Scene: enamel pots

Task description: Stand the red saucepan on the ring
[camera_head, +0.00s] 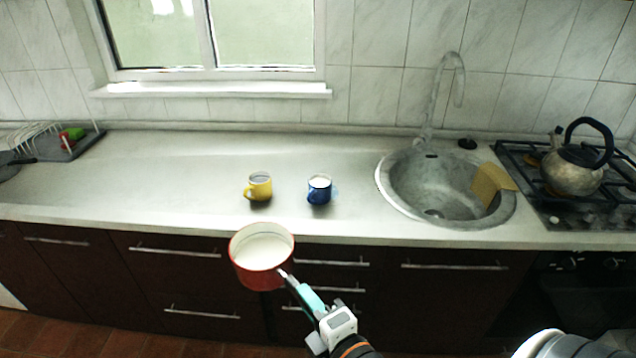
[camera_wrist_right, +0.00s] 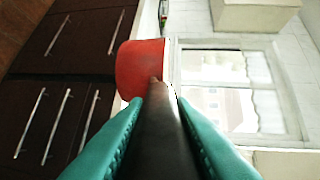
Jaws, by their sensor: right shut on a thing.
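The red saucepan (camera_head: 262,262), with a pale inside, is held in the air in front of the counter's front edge, before the drawers. Its rim looks nearly level in the head view. My right gripper (camera_head: 304,291) is shut on its handle. In the right wrist view the teal fingers lie on both sides of the dark handle (camera_wrist_right: 162,135), with the red pan wall (camera_wrist_right: 140,68) beyond. The hob (camera_head: 548,212) is at the far right; its rings are partly hidden by the kettle and grates. My left gripper is not in view.
A kettle (camera_head: 572,172) stands on the hob. A sink (camera_head: 405,200) with a tap and a yellow cloth (camera_head: 490,183) lies left of it. A yellow mug (camera_head: 259,187) and a blue mug (camera_head: 319,190) stand mid-counter. A dish rack (camera_head: 70,150) is at far left.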

